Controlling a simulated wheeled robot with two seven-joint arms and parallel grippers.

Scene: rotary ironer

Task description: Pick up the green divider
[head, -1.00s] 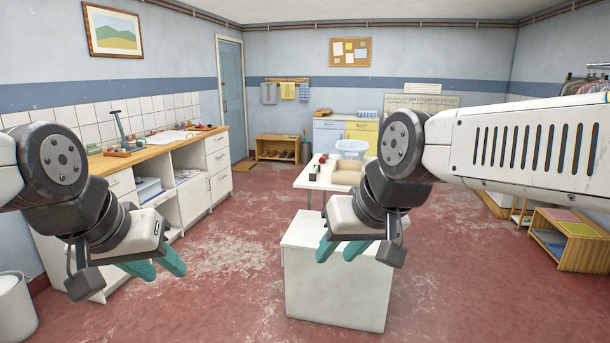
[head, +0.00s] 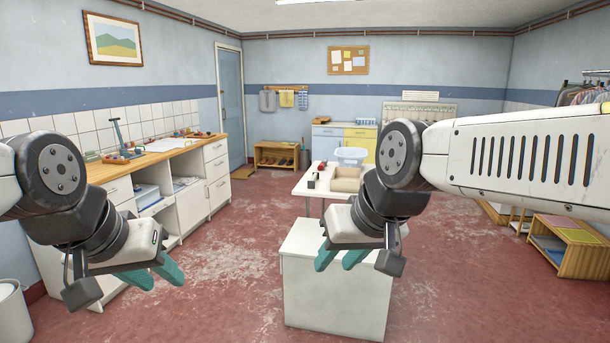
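I cannot make out a green divider for certain; things on the wooden counter (head: 160,158) at the left and on the white table (head: 306,188) in the middle are too small to tell. My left gripper (head: 153,276) hangs at the lower left, in front of the counter's cabinets, with its two teal fingers apart and nothing between them. My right gripper (head: 340,258) is in the middle, in front of the white cabinet (head: 335,300), its teal fingers apart and empty. Neither gripper touches anything that I can see.
A pale basket (head: 351,156) and a tan box (head: 346,179) are on or near the table, partly behind my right arm. A wooden shelf unit (head: 567,262) stands at the right, a white bin (head: 14,315) at the lower left. Red floor (head: 235,245) between counter and table is clear.

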